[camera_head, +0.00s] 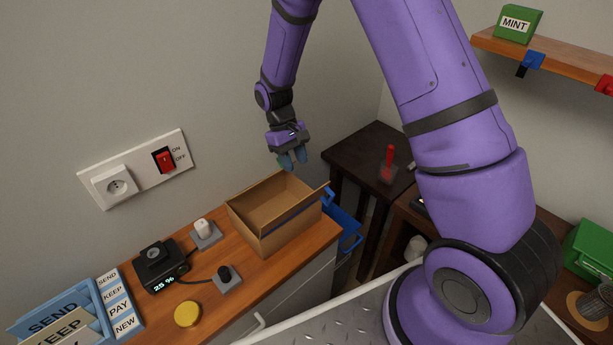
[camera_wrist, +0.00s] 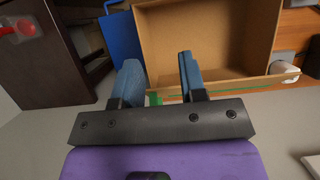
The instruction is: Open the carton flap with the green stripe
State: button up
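The brown cardboard carton (camera_head: 270,227) stands on the wooden counter in the head view, its top open and its inside bare where seen. A dark blue stripe runs along its near right side. In the wrist view, the carton (camera_wrist: 205,35) lies beyond my fingers. A thin green stripe (camera_wrist: 228,90) shows along its edge nearest my gripper, with a small green patch between the fingers. The flap there is seen nearly edge-on. My gripper (camera_head: 292,159) is above the carton's far rim; its two blue fingers (camera_wrist: 160,80) are apart with a gap between them. Contact cannot be told.
A blue bin (camera_head: 345,228) hangs by the counter's right end. A dark table (camera_head: 365,148) with a red lever (camera_head: 389,160) stands behind. The wall is close behind the carton.

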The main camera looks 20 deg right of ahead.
jog(key=s, duration=0.8)
jog(key=shift+s+r, duration=0.1)
jog(key=shift+r, duration=0.3)
